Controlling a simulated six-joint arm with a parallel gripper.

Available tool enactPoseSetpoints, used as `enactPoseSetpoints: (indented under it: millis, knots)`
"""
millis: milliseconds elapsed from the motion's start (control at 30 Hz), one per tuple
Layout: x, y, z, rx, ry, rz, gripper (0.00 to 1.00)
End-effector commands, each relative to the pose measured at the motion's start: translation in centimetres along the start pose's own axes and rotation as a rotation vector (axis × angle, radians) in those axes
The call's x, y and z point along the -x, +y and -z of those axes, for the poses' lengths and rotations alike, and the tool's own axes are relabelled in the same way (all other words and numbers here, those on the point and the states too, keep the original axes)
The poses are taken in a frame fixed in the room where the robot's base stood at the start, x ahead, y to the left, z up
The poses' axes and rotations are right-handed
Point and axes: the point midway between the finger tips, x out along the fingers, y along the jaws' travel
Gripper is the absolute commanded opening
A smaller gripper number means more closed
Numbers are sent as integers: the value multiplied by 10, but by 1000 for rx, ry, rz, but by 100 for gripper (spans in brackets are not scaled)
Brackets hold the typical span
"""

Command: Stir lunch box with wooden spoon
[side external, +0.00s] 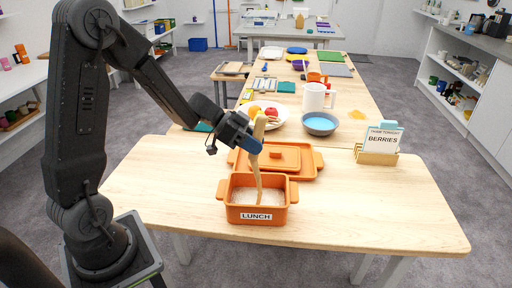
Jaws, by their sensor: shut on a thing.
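The lunch box (256,215) is an orange square dish with side handles and a "LUNCH" label, standing on the wooden table. It holds a pale, grainy filling. The wooden spoon (258,170) is nearly upright, with its lower end in the filling near the middle of the box. My gripper (257,143) is shut on the upper part of the spoon, above the back of the box. The spoon's bowl is hidden in the filling.
An orange lid (284,156) on an orange tray lies just behind the box. A fruit plate (264,112), a blue-filled bowl (320,123) and a white mug (314,97) stand farther back. A sign holder (378,150) stands right. The table's front right is clear.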

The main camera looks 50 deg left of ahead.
Motion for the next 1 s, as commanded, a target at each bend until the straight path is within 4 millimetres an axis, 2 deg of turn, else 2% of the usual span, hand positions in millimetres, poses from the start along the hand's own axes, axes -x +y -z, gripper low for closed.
enactPoseSetpoints:
  millis: [267,1000]
  knots:
    - [2,1,5,-3,1,0,5]
    - [28,7,54,-3,1,0,5]
